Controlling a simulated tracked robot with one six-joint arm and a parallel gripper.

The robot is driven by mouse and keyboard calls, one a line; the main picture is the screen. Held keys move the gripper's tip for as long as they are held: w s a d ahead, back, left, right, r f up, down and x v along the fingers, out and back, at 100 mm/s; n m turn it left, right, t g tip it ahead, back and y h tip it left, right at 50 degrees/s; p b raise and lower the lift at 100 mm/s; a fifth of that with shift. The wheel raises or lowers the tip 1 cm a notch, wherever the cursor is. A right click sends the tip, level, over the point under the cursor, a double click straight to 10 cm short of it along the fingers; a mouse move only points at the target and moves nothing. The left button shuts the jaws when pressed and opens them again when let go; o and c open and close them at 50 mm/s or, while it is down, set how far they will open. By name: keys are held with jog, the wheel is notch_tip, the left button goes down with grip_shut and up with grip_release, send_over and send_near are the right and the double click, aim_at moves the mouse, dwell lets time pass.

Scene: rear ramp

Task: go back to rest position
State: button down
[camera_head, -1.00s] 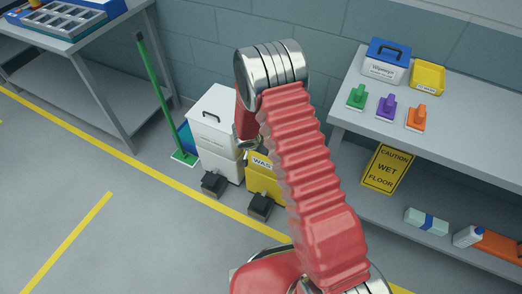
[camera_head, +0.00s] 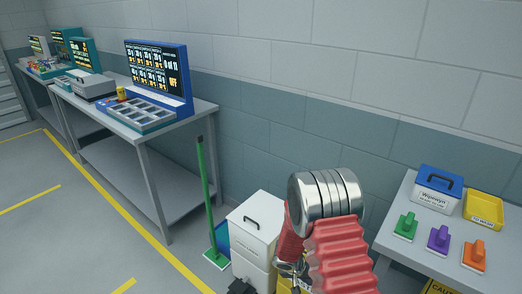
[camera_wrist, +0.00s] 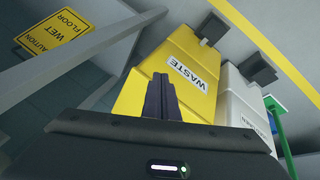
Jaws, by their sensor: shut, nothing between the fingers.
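My red arm with a silver joint rises at the lower middle of the head view, bent over beside the white bin. My gripper (camera_wrist: 161,98) shows in the wrist view with its dark fingers together and nothing between them. It points toward the yellow waste bin (camera_wrist: 204,52), and its fingertips overlap the bin's front in the picture; I cannot tell whether they touch. In the head view the gripper (camera_head: 291,267) is small and partly hidden behind my arm.
A white bin (camera_head: 257,222) stands by the wall, with a green broom (camera_head: 205,190) to its left. A bench (camera_head: 408,258) at right holds a wipes box (camera_head: 436,190), a yellow tray (camera_head: 484,209) and several coloured brushes. A caution sign (camera_wrist: 60,36) is near. Open floor lies left.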

jog(key=s+r+n+t+y, duration=0.1)
jog(key=s+r, duration=0.8)
jog(key=r, duration=0.5)
jog(key=s+a+r+t+y, duration=0.1)
jog(key=s+r+y, duration=0.1)
jog(key=s+r, duration=0.7)
jog(key=s+a+r+n+t+y, duration=0.1)
jog(key=s+r, duration=0.8)
jog(key=r, duration=1.1)
jog(key=shift+r+n+y, duration=0.3)
jog(key=shift+r+y, duration=0.05)
jog(key=shift+y, duration=0.05)
